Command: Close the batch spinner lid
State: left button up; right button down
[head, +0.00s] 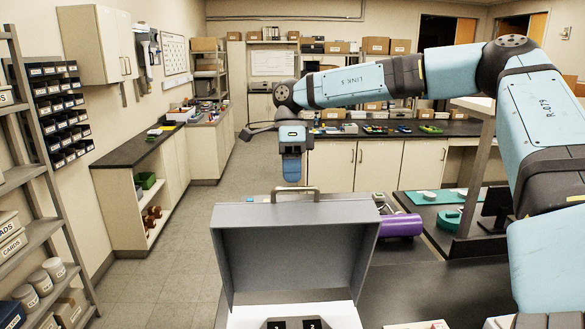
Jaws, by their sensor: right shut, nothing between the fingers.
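The batch spinner's grey lid (296,258) stands raised at the bottom centre, its hollow inner side facing me. A tan bar handle (313,191) sits on the lid's top edge. Below the lid shows the spinner's white body (343,316), with dark slots marked 1 and 2 cut off by the lower picture edge. My left gripper is not in view.
The dark bench (430,285) carries a purple cylinder (402,225) right of the lid, and a teal mat (432,198) with items lies farther right. My right arm arches over the right side. Shelving (35,190) stands at the left, with open floor (180,250) beside it.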

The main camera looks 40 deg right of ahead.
jog(key=shift+s+a+r, duration=0.15)
jog(key=shift+s+a, duration=0.5)
jog(key=shift+s, duration=0.35)
jog(key=shift+w, duration=0.15)
